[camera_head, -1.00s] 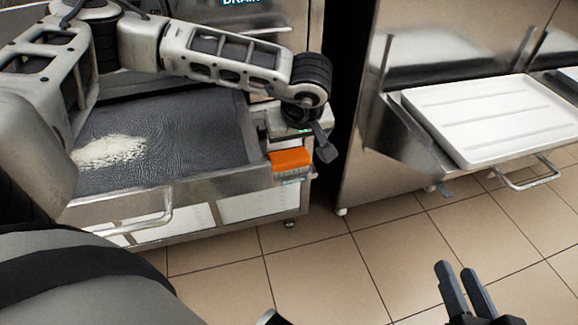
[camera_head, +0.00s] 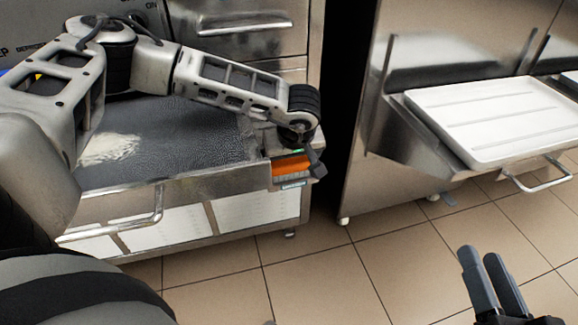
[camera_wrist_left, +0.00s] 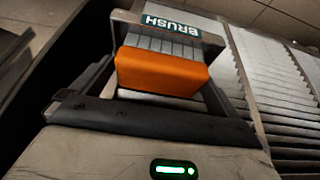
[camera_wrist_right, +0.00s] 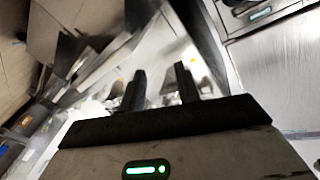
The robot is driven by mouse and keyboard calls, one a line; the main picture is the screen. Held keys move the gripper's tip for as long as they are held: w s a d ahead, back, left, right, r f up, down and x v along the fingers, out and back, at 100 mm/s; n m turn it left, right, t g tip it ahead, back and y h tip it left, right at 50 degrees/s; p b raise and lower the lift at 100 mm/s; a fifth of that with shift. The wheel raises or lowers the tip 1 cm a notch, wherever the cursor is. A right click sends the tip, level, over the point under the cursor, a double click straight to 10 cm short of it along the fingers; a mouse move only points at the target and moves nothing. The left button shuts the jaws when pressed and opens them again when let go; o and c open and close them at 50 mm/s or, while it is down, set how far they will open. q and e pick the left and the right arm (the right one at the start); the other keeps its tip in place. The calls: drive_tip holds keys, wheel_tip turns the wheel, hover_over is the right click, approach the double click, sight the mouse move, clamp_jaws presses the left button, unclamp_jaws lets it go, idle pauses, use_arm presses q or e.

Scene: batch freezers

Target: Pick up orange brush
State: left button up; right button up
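The orange brush (camera_head: 290,167) sits in a holder at the front right corner of the left machine. In the left wrist view the brush (camera_wrist_left: 160,72) shows its orange block, with a "BRUSH" label (camera_wrist_left: 170,25) behind it. My left gripper (camera_wrist_left: 158,68) is open, with one finger on each side of the brush block. Whether the fingers touch it I cannot tell. In the head view the left gripper is mostly hidden by its own wrist. My right gripper (camera_head: 480,254) is open and empty over the floor at the lower right.
The left machine's dark top (camera_head: 180,125) carries a pile of pale powder (camera_head: 108,149). A bar handle (camera_head: 150,221) runs along its front. A white tray (camera_head: 490,115) rests on the right machine's shelf. The tiled floor (camera_head: 325,265) between is clear.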

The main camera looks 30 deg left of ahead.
sight(289, 160)
use_arm(q)
drive_tip(key=c, duration=0.7)
drive_tip(key=shift+r, duration=0.1)
drive_tip(key=shift+d+r+p, duration=0.1)
drive_tip(key=shift+r+p, duration=0.1)
drive_tip(key=shift+p, duration=0.1)
drive_tip(key=shift+s+d+r+p, duration=0.1)
drive_tip(key=shift+r+p, duration=0.15)
drive_tip(key=shift+p, duration=0.05)
wheel_tip(289, 160, up, 6)
drive_tip(key=p, duration=0.2)
drive_tip(key=shift+r+p, duration=0.1)
drive_tip(key=shift+p, duration=0.25)
drive_tip(key=s+d+p, duration=0.2)
drive_tip(key=s+d, duration=1)
drive_tip(key=d, duration=0.3)
drive_tip(key=shift+s, duration=0.4)
use_arm(e)
drive_tip(key=f, duration=0.1)
drive_tip(key=f+g+h, duration=0.1)
drive_tip(key=s+d+f+n+g+h, duration=0.1)
drive_tip(key=shift+s, duration=0.1)
